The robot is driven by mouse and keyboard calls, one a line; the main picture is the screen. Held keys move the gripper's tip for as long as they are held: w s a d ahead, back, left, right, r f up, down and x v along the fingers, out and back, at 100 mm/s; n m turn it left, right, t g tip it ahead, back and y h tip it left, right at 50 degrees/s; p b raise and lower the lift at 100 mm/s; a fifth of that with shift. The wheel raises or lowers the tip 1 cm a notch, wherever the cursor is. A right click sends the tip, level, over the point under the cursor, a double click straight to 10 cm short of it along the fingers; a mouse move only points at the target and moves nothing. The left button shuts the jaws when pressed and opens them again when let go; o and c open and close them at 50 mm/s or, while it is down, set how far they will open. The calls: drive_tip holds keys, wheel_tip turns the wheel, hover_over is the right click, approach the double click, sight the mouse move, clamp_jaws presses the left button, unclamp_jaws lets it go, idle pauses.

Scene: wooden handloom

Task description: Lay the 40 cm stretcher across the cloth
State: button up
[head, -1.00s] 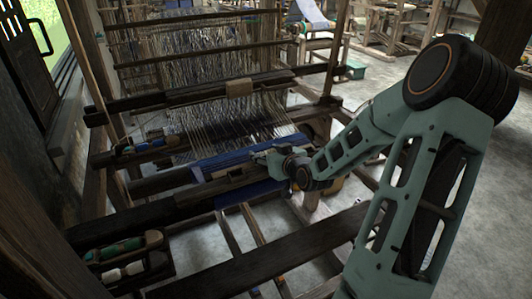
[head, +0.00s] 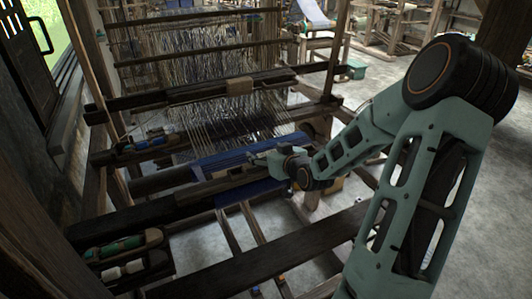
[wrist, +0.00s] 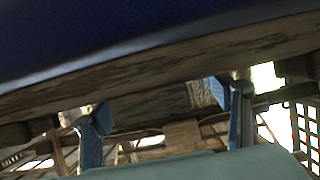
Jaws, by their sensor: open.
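The blue cloth (head: 225,160) stretches over the front of the loom in the head view, and its front part hangs over the wooden front beam (head: 205,189). In the wrist view the cloth (wrist: 120,30) fills the top, with a wooden beam edge (wrist: 190,55) just under it. My gripper (head: 262,154) is at the right part of the cloth, close to the beam. In the wrist view its two blue fingers (wrist: 163,124) stand wide apart and appear to hold nothing. A wooden piece shows behind them. I cannot pick out the stretcher for certain.
Warp threads (head: 245,115) rise behind the cloth. A box of coloured bobbins (head: 125,252) is at the front left, and more bobbins (head: 145,144) lie on the left side. A dark wooden plank (head: 270,258) crosses the foreground. Clear floor lies at the right.

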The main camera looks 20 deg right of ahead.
drive_tip(key=shift+s, duration=0.1)
drive_tip(key=v, duration=1.1)
drive_tip(key=shift+s+r, duration=0.25)
drive_tip(key=shift+s, duration=0.1)
